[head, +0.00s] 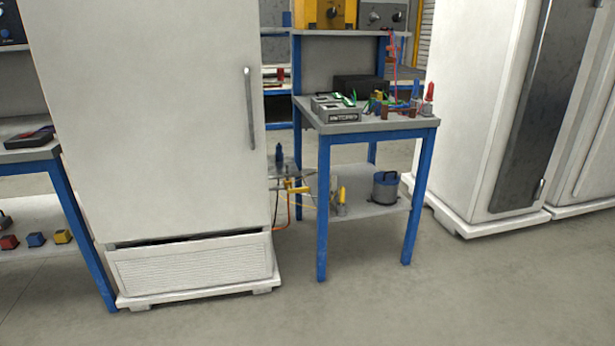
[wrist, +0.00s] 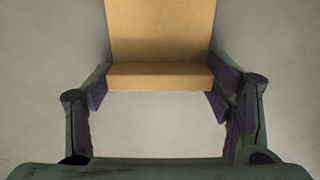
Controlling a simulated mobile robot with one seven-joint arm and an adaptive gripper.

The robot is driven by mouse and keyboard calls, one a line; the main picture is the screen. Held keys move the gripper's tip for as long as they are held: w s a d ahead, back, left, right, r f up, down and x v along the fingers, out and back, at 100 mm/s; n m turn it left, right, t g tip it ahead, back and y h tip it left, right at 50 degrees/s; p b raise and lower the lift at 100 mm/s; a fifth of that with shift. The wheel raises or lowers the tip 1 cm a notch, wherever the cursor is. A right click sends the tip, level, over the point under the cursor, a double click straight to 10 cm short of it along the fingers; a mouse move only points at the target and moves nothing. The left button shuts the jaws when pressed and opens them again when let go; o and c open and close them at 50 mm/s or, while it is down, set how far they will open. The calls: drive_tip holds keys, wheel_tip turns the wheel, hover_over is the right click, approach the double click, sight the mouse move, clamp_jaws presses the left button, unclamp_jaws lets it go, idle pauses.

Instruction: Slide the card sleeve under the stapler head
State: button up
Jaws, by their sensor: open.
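In the wrist view my gripper (wrist: 160,92) is open, with its two dark fingers spread left and right. A plain tan, box-like object (wrist: 160,35) lies ahead of and between the fingertips, its near edge about level with them. It looks like cardboard and may be the card sleeve, but I cannot be sure. Its sides come close to both fingers; I cannot tell whether they touch. The far end of the tan object is cut off by the frame. I cannot make out a stapler in either view. My gripper does not show in the head view.
The head view shows a tall white cabinet (head: 155,110) and a blue-legged bench (head: 385,124) holding a grey labelled box (head: 343,116) and small parts. A blue-grey pot (head: 385,187) stands on its lower shelf. White cabinets stand right. The floor (head: 400,305) in front is clear.

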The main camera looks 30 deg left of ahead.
drive_tip(key=o, duration=0.5)
drive_tip(key=shift+c, duration=0.2)
